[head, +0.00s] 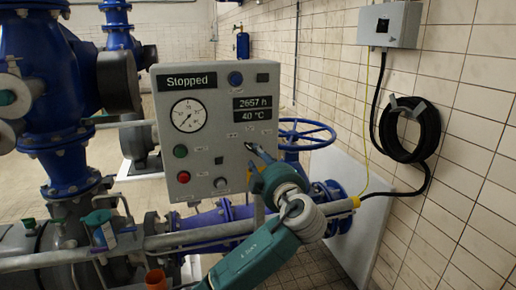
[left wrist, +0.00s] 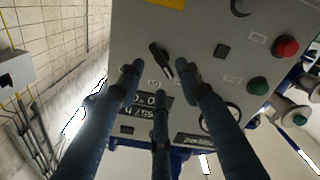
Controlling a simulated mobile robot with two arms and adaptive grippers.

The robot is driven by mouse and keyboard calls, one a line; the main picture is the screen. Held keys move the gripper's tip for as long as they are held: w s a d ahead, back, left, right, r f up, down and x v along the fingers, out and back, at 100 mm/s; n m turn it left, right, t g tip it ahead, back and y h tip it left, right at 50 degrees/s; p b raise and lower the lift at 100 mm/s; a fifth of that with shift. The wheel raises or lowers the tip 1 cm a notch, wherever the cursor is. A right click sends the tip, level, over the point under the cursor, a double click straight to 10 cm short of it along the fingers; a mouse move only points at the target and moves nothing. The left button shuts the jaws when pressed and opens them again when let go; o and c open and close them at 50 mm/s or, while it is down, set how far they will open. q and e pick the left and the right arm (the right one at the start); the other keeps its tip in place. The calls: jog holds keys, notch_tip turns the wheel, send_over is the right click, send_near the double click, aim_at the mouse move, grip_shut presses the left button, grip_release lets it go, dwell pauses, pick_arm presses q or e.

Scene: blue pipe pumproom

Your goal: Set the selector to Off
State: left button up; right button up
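The grey control panel (head: 218,100) shows in the head view with a "Stopped" display, a gauge and several buttons. My left gripper (head: 258,160) is at the panel's lower right. In the left wrist view the panel (left wrist: 135,25) appears turned over, and the black selector (left wrist: 160,56) stands out with its handle slanted. My left gripper (left wrist: 160,80) is open, with one finger on each side of the selector's lower end and a third below. I cannot tell whether a finger touches it. In the head view the gripper makes the selector hard to make out. My right gripper is not in view.
The panel also carries a green button (head: 180,151) and a red button (head: 184,177). A blue handwheel (head: 308,133) is close behind its right side. A grey pipe (head: 200,234) runs below. A coiled black hose (head: 410,130) hangs on the tiled wall.

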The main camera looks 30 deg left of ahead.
aim_at(252, 148)
pick_arm(q)
jog(key=p+x, duration=0.1)
jog(key=x, duration=0.3)
jog(key=shift+w+a, duration=0.1)
jog(key=shift+w, duration=0.15)
jog(key=shift+c, duration=0.3)
jog(key=shift+f, duration=0.1)
grip_shut()
